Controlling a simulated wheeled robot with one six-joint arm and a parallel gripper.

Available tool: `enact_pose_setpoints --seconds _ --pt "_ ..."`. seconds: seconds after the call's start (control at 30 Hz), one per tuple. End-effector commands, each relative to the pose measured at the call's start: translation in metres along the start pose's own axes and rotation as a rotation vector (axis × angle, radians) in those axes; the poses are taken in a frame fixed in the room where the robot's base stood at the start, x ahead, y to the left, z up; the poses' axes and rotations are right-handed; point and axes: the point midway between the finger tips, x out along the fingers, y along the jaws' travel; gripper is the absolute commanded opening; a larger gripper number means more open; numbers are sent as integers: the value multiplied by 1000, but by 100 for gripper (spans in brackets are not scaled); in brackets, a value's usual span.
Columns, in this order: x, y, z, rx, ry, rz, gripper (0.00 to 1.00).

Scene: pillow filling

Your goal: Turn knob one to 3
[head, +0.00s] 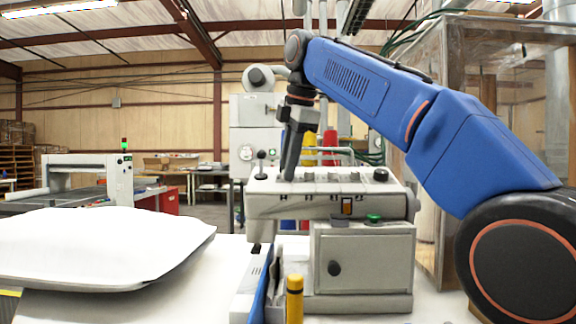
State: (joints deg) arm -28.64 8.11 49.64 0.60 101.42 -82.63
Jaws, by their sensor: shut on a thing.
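The grey control box (300,208) stands on the white table, with a row of small knobs along its sloped top. My gripper (288,178) points down from above onto the left part of this row. It is shut on the knob at the left end, above the leftmost front mark; its fingers hide this knob, so its setting cannot be read. Further knobs, one of them the second knob (309,177), stand to the right, clear of the fingers. A larger black knob (380,174) is at the right end. The scale marks are too small to read.
A white pillow (105,240) lies on the table at left. A yellow post (295,298) stands in front of the box. A green button (374,218) is on the lower cabinet (375,265). A glass-sided frame (440,130) stands at right.

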Motion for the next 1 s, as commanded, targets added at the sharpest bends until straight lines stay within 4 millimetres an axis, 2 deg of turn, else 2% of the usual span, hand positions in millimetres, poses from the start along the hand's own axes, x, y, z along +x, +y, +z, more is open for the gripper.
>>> enact_pose_setpoints --seconds 0.3,0.73,0.77,0.8,1.0 --pt "-1 1 0 -79 3 -11 0" --pt "-1 1 0 -86 3 -13 0" --pt "-1 1 0 -86 3 -13 23" --pt "-1 1 0 -86 3 -13 26" --pt "0 1 0 -86 3 -15 26"
